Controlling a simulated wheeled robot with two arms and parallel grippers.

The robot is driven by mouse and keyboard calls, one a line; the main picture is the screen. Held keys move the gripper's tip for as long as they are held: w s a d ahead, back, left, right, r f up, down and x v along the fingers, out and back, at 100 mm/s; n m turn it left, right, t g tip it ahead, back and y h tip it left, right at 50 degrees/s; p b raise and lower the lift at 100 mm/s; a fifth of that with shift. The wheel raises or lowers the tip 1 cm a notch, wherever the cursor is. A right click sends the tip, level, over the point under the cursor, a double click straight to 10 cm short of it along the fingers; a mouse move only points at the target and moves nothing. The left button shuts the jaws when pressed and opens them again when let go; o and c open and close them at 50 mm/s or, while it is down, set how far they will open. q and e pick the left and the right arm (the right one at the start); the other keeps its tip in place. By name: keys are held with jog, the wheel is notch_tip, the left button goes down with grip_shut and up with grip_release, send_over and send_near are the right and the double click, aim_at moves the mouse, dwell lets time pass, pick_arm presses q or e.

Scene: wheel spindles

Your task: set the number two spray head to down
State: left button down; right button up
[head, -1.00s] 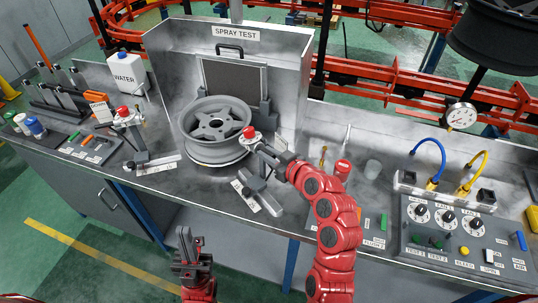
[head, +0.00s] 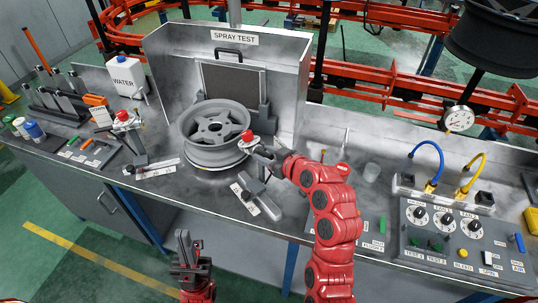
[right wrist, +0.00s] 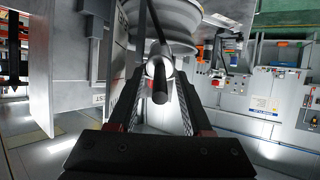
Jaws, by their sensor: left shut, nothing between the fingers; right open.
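Two spray heads with red caps stand on the bench, either side of a grey wheel (head: 215,128). The right spray head (head: 247,137) is by the wheel's right edge, above a labelled base (head: 256,196); the label is too small to read. My right gripper (head: 264,152) is open close beside this head. In the right wrist view a round nozzle-like part (right wrist: 160,68) lies between the open fingers (right wrist: 160,100); contact cannot be told. The left spray head (head: 124,118) stands free. My left gripper (head: 187,243) is shut and empty in front of the bench.
The spray test booth (head: 290,70) walls in the wheel at the back. A water jug (head: 127,77) and tools are at left. A control panel (head: 455,235) with dials and a pressure gauge (head: 459,118) are at right.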

jog(key=p+v, duration=1)
jog(key=v, duration=0.7)
jog(key=shift+p, duration=0.3)
jog(key=shift+s+d, duration=0.15)
